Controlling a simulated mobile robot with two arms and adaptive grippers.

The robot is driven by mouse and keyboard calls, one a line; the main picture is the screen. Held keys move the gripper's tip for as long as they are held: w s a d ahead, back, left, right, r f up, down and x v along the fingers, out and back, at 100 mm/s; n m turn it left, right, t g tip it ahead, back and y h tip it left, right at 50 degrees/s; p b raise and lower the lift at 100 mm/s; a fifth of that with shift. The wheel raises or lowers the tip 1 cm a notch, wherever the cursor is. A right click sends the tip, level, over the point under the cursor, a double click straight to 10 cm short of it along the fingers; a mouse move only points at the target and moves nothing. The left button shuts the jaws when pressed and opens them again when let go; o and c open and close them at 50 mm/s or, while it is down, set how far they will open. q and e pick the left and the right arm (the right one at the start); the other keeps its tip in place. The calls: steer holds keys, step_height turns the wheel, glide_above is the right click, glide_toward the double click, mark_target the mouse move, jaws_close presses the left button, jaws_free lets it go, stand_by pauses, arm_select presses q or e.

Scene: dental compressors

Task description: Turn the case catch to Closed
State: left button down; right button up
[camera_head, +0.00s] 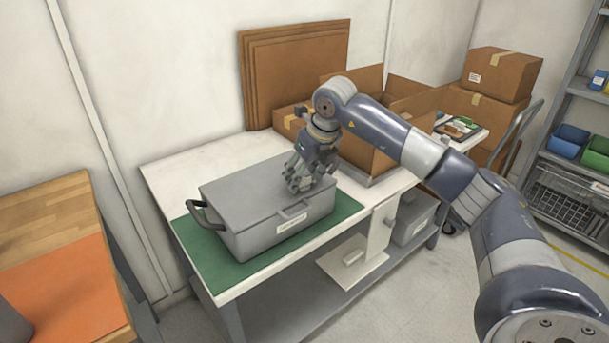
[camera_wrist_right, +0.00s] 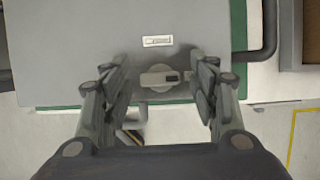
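A grey lidded case (camera_head: 250,200) stands on a green mat (camera_head: 205,247) on the white workbench; its lid looks shut. In the right wrist view the case (camera_wrist_right: 80,50) fills the upper part. The catch (camera_wrist_right: 158,79), a round disc with a short lever lying crosswise, sits below a small white plate (camera_wrist_right: 157,41) whose marking I cannot read. My right gripper (camera_head: 301,184) is over the right end of the case, pointing down. Its fingers are apart, one on each side of the catch, with visible gaps to it. The gripper hides the catch in the head view. My left gripper is out of view.
A dark carrying handle (camera_head: 205,214) sticks out at the case's left end. An open cardboard box (camera_head: 372,145) stands close behind my right gripper. Flat cardboard sheets (camera_head: 290,75) lean on the wall. A wooden table (camera_head: 45,215) is at the left. The bench's back left is clear.

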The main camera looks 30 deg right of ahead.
steer(key=c, duration=0.9)
steer(key=shift+n, duration=0.3)
steer(key=n+y+p, duration=0.1)
steer(key=n, duration=0.2)
steer(key=shift+d+r+n+g, duration=0.1)
steer(key=shift+n+g, duration=0.2)
steer(key=n+y+p, duration=0.1)
steer(key=n, duration=0.1)
steer(key=n+g+y+p, duration=0.1)
steer(key=n, duration=0.2)
steer(key=shift+w+p, duration=0.1)
steer(key=shift+p, duration=0.2)
steer(key=n+g, duration=0.1)
steer(key=n, duration=0.1)
steer(key=n+y+p, duration=0.1)
steer(key=n, duration=0.1)
steer(key=shift+w+n+g, duration=0.1)
steer(key=shift+n+g, duration=1.1)
steer(key=shift+n, duration=1.2)
